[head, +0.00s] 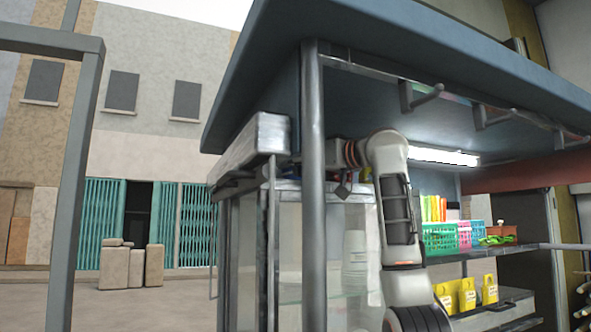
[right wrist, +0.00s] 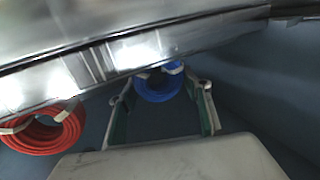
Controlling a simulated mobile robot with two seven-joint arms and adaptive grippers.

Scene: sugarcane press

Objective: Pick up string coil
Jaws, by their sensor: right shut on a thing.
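In the right wrist view, a blue string coil (right wrist: 158,88) is between the two fingers of my right gripper (right wrist: 164,90), just under a shiny metal edge. The gripper is shut on this coil. A red string coil (right wrist: 42,130) with pale bands is at the left of the same view, apart from the fingers. In the head view, my right arm rises in front of the stall and bends left under its roof; the grey post hides much of its far end. My left gripper is not in view.
A grey post (head: 313,180) and a glass cabinet (head: 245,250) stand close by. Coloured baskets (head: 440,238) sit on a shelf at right.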

